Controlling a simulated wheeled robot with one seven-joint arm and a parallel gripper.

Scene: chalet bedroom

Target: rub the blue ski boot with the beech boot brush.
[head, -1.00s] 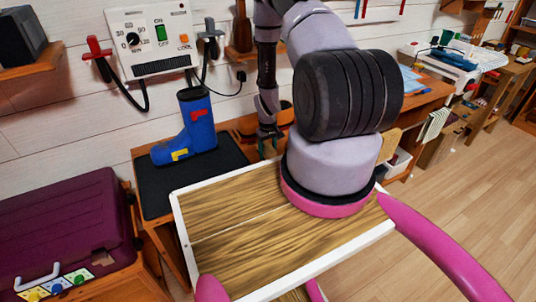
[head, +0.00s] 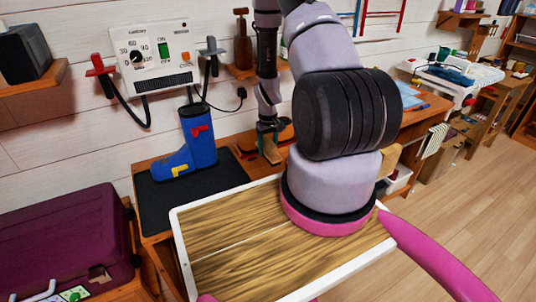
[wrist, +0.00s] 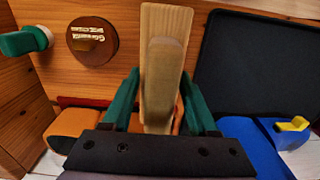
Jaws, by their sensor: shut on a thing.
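The blue ski boot (head: 194,148), with red and yellow buckles, stands upright on a black mat (head: 155,205) on the wooden bench. Part of it shows at the lower right of the wrist view (wrist: 252,145). My gripper (head: 270,127) is right of the boot and apart from it. Its green fingers (wrist: 160,88) are shut on the pale beech boot brush (wrist: 165,35). In the head view the brush (head: 270,151) hangs below the fingers, over the bench. Its bristles cannot be made out.
A heater panel (head: 152,55) with dial and hoses hangs on the wall behind the boot. A wood-topped, white-edged tray (head: 230,235) is in front. A purple case (head: 70,240) stands at left. A round brown plaque (wrist: 92,40) shows in the wrist view.

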